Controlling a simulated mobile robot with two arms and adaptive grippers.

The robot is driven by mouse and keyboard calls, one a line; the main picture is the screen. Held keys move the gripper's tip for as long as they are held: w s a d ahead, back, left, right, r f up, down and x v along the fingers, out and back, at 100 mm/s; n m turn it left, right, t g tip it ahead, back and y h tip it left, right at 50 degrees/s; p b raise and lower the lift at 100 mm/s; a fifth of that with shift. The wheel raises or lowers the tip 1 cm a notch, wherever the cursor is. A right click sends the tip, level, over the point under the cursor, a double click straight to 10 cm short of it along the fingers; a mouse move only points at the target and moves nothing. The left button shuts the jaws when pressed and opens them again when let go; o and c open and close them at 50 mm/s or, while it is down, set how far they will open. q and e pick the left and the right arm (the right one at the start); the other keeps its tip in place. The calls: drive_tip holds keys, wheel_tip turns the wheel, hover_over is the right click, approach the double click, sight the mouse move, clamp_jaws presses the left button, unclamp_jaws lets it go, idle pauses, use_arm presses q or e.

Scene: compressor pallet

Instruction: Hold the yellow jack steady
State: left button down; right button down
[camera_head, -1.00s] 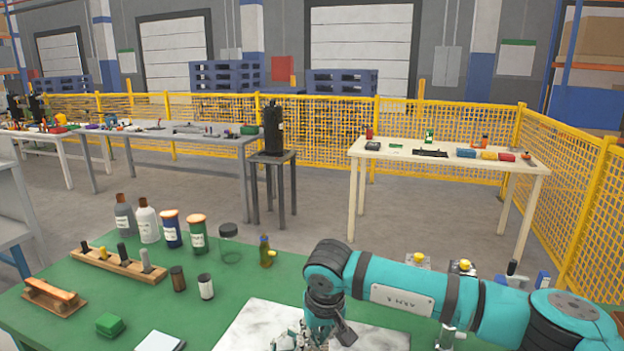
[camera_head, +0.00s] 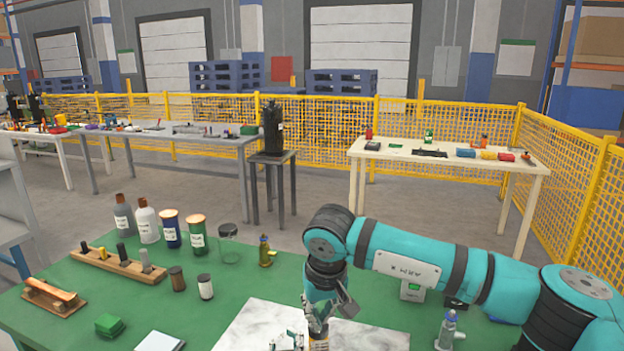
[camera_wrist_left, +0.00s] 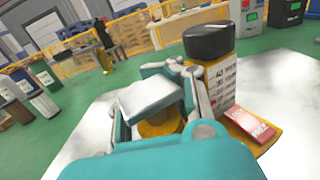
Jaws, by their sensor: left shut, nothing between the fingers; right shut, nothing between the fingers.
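A yellow cylinder with a black top and a white printed label (camera_wrist_left: 209,70), which looks like the yellow jack, stands in the left wrist view on a pale marbled slab. My left gripper (camera_wrist_left: 165,105) is close in front of it, shut and empty; touching or apart is unclear. A yellow round part (camera_wrist_left: 160,122) shows behind its fingers. In the head view my right gripper (camera_head: 325,305) points down over the slab (camera_head: 255,325), shut and empty. A small yellowish part (camera_head: 318,345) shows just below it, cut off by the frame edge.
On the green table (camera_head: 230,295) stand several bottles and jars (camera_head: 171,230), a wooden block with pegs (camera_head: 118,265) and a small brass-coloured bottle (camera_head: 265,252). A red flat item (camera_wrist_left: 250,123) lies by the cylinder.

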use_arm(q)
drive_tip(key=shift+f, duration=0.15)
drive_tip(key=c, duration=1.4)
unclamp_jaws()
